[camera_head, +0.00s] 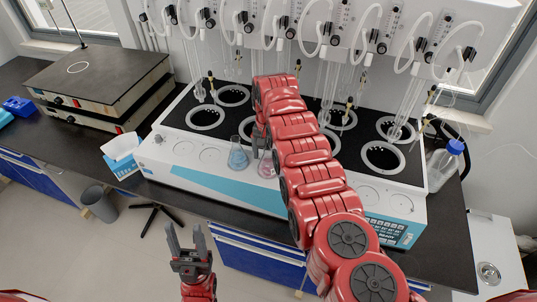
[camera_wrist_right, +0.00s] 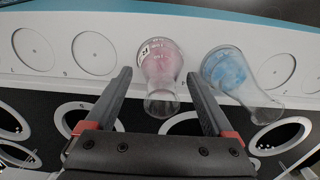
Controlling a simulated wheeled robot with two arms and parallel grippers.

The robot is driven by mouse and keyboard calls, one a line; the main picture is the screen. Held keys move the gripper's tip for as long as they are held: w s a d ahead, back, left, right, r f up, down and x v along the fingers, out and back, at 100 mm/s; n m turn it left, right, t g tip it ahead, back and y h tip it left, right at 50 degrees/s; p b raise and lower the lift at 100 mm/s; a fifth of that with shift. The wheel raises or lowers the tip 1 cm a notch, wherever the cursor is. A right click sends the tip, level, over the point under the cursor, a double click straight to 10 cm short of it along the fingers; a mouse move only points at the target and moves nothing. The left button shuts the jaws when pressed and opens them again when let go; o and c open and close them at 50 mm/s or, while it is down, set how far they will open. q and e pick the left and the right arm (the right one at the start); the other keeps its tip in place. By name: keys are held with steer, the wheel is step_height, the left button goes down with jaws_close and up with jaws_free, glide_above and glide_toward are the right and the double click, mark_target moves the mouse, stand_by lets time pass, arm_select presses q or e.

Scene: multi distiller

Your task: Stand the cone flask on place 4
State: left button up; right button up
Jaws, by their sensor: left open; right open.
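A glass flask with pink liquid (camera_head: 267,165) and a cone-shaped flask with blue liquid (camera_head: 237,154) stand side by side on the white front ledge of the distiller (camera_head: 190,172). In the right wrist view the pink flask (camera_wrist_right: 160,62) lies between the open fingers of my right gripper (camera_wrist_right: 158,76), with a gap on each side. The blue flask (camera_wrist_right: 228,70) is outside the right-hand finger. In the head view my right gripper (camera_head: 259,137) is largely hidden by my arm. My left gripper (camera_head: 187,243) is open and empty, low in front of the bench.
Empty ring-marked places (camera_wrist_right: 95,53) show on the ledge; my right arm hides others in the head view. Behind are black heater wells (camera_head: 382,157) and glass tubes. A white-blue box (camera_head: 122,155) stands left, a blue-capped bottle (camera_head: 444,163) right.

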steer(key=shift+w+r+b, duration=0.1)
steer(key=shift+r+b, duration=0.2)
steer(key=shift+r, duration=0.2)
step_height(320, 180, up, 11)
steer(key=shift+r, duration=0.1)
